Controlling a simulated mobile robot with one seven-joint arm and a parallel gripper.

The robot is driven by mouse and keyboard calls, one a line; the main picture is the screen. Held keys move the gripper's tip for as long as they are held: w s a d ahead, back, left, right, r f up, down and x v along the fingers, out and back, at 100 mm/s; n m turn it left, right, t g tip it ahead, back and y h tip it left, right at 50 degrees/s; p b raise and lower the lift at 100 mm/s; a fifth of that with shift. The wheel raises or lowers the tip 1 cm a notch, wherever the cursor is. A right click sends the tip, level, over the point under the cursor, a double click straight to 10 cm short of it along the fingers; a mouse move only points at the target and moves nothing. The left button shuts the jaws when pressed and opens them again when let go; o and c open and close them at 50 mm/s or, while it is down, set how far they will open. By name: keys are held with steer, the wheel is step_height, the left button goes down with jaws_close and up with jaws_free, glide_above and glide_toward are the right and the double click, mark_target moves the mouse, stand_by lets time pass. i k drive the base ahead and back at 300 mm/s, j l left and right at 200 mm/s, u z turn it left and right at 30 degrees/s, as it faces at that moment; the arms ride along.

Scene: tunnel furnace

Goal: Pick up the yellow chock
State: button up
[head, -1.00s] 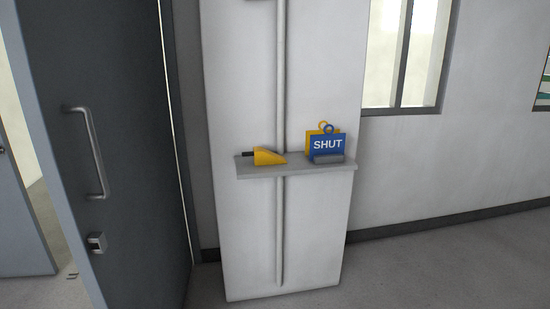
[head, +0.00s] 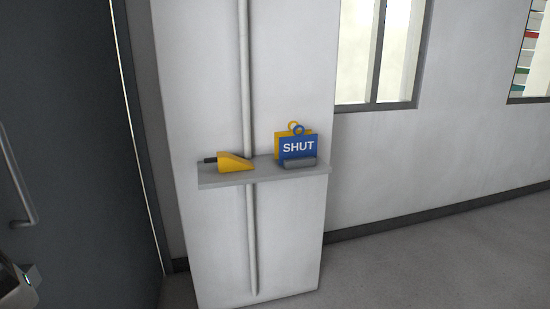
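The yellow chock (head: 236,162) is a wedge with a short dark handle on its left end. It lies on a narrow grey shelf (head: 222,181) fixed to a white pillar. Its thin end points right, towards a blue sign. Nothing touches it from above and all of its near side shows. I cannot make out my gripper in the head view.
The blue SHUT sign (head: 298,147), with a yellow one behind it, stands on the shelf's right. A thin vertical pipe (head: 251,235) runs behind the shelf. A dark door (head: 70,130) with a handle fills the left. Floor (head: 430,265) at right is clear.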

mark_target(228, 163)
steer(key=i+j+z, duration=0.45)
steer(key=j, duration=0.4)
steer(key=i+j, duration=0.7)
steer(key=i, duration=0.25)
